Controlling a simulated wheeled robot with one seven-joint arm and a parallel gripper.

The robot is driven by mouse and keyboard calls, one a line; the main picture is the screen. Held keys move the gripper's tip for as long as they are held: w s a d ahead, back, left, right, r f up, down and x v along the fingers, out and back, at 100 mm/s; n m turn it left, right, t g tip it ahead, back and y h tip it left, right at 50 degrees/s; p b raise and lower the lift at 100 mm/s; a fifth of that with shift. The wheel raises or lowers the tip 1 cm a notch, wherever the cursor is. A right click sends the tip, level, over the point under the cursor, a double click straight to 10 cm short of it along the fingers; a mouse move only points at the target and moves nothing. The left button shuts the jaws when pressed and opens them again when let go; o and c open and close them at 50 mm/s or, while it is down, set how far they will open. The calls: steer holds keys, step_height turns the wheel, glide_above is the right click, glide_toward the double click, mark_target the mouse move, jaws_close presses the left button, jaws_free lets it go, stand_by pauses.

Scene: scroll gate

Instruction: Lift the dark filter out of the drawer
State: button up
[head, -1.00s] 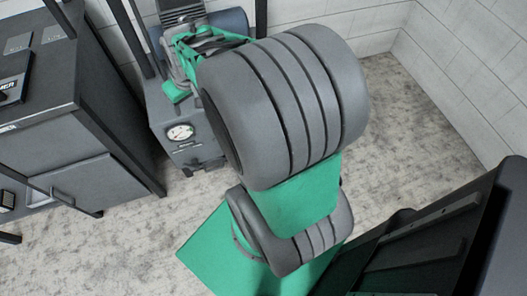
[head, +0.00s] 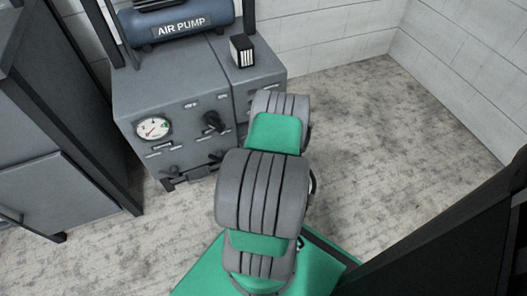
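A small dark box with pale upright slats (head: 242,50) stands on top of the grey pump cabinet (head: 175,85), near its right side. It may be the dark filter, but I cannot tell for sure. I cannot make out an open drawer or anything inside one. My arm, in grey and green, reaches from the bottom of the view toward the cabinet's right front. My gripper does not show; the far end of the arm hides what is beyond it.
A blue air pump tank (head: 180,24) lies on the cabinet's back left. The cabinet front carries a round gauge (head: 154,128) and black knobs (head: 213,121). A dark grey cabinet (head: 50,150) is at left, a black panel (head: 460,235) at lower right. Floor (head: 380,130) at right is clear.

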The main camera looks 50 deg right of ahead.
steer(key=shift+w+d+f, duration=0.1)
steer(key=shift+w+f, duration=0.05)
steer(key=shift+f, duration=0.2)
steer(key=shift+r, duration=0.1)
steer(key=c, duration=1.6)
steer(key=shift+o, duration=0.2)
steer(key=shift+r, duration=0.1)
